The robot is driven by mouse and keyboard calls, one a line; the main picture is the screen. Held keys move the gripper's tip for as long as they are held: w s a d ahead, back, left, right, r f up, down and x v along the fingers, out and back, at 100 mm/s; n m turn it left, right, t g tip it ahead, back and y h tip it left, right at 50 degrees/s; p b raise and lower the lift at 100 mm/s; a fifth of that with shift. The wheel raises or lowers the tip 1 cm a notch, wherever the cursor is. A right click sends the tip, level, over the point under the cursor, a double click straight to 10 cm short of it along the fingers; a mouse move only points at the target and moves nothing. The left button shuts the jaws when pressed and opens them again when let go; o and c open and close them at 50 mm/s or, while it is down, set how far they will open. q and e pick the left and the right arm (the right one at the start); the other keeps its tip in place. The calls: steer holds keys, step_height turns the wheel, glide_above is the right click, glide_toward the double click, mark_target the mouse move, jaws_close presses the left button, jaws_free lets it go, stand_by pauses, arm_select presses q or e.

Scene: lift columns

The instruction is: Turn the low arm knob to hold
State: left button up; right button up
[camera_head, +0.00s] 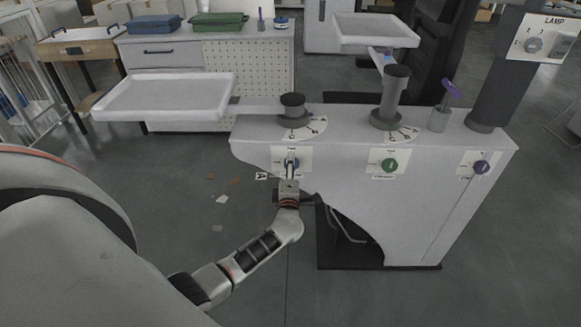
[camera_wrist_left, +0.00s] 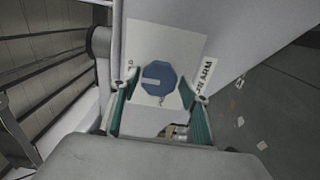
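A blue many-sided knob (camera_wrist_left: 158,77) sits on a white plate (camera_wrist_left: 172,42) in the left wrist view. A label beside it ends in "ARM"; its first word is hard to read. A pale mark on the knob points left in that view. In the head view the knob (camera_head: 291,163) is on the front of the grey console, partly hidden by my left gripper (camera_head: 289,178). In the wrist view my left gripper (camera_wrist_left: 157,95) is open, one teal finger on each side of the knob's lower part. I cannot tell whether they touch it. My right gripper is not in view.
The grey console (camera_head: 340,148) also bears a green knob (camera_head: 389,165) and a purple knob (camera_head: 481,167). Short dark columns stand on its top, with a white tray (camera_head: 165,97) at left and another tray (camera_head: 375,32) behind. Small scraps lie on the open floor at left.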

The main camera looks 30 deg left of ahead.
arm_select(q)
steer(key=v, duration=1.2)
stand_by(0.6)
